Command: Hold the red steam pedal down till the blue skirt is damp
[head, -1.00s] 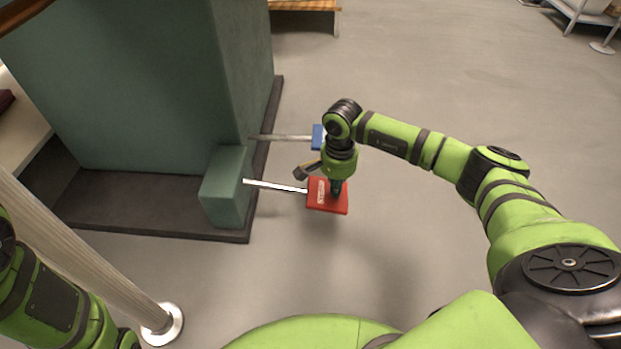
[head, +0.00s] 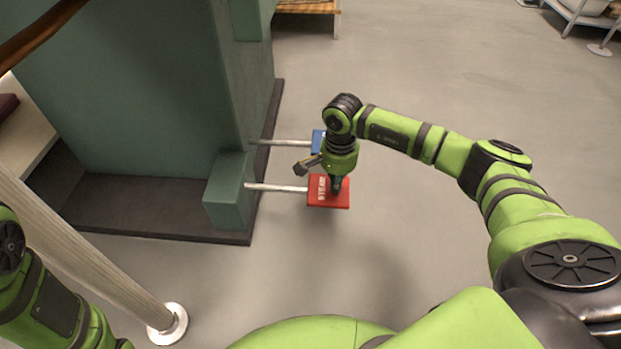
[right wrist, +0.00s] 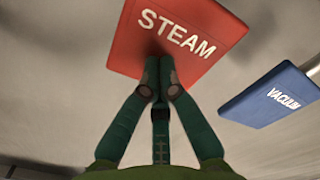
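The red STEAM pedal (head: 322,197) sits at the end of a metal lever, close above the floor, right of the green machine. It also shows in the right wrist view (right wrist: 205,25). My right gripper (head: 336,187) is shut and empty, pointing down with its fingertips at the pedal's face. In the right wrist view the closed fingertips (right wrist: 160,85) meet the pedal just below its lettering and appear to touch it. The blue skirt is not in view. My left arm shows at the lower left, but its gripper does not.
A blue VACUUM pedal (head: 318,139) is on a second lever just behind, partly hidden by my right wrist; it also shows in the right wrist view (right wrist: 268,95). The green machine (head: 140,90) stands left. A pale post (head: 100,260) stands before it. Floor to the right is clear.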

